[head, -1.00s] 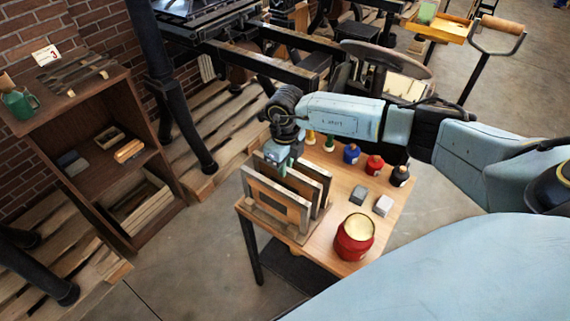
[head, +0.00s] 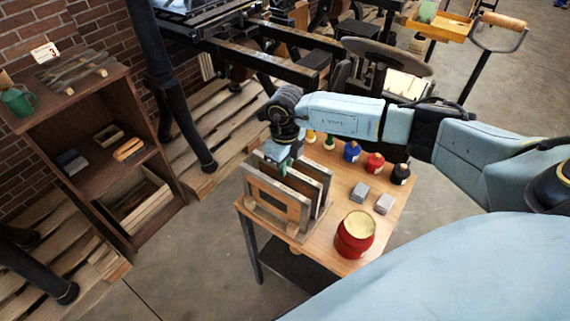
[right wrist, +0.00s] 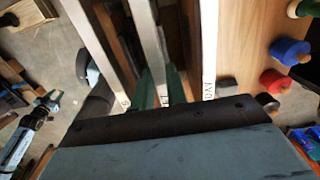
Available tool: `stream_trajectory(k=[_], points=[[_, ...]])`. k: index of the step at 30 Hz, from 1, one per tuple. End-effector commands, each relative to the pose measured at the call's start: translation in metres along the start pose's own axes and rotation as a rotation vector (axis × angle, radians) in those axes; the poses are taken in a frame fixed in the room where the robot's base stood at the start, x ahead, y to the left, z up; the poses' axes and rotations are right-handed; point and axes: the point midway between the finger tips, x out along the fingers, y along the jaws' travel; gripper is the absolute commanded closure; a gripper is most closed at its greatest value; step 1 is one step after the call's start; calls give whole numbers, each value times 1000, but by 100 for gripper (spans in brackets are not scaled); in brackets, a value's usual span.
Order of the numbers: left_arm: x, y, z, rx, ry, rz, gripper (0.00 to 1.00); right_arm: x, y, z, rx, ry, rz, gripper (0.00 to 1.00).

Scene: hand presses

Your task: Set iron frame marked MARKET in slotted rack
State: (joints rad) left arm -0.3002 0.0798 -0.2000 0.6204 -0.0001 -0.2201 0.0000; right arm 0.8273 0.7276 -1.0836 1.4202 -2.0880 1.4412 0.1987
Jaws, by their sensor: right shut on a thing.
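Several iron frames with wood inside stand upright, side by side, in the slotted rack (head: 262,222) on the small wooden table. The nearest frame (head: 250,190) faces the front. My right gripper (head: 279,166) is low over the frames. In the right wrist view its green fingers (right wrist: 161,90) straddle the top bar of the middle frame (right wrist: 150,45) and are shut on it. Partial letters show on the bar ends beside the gripper, but I cannot read MARKET on any. The lower part of the held frame is hidden, so I cannot tell how deep it sits. My left gripper is not in view.
Two grey blocks (head: 360,191) and a red pot (head: 354,236) stand right of the rack. A brown shelf (head: 160,200) stands at the left.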

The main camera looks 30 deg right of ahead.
Motion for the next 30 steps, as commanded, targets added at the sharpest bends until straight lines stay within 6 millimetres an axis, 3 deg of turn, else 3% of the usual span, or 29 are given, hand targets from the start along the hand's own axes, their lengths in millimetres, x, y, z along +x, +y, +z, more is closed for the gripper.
stream_trajectory(k=[27, 28, 30], points=[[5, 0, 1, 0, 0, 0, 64, 6, 0, 0, -1, -2, 0, 100], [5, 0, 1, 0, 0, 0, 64, 6, 0, 0, -1, -2, 0, 83], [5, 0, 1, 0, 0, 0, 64, 6, 0, 0, -1, -1, 0, 74]])
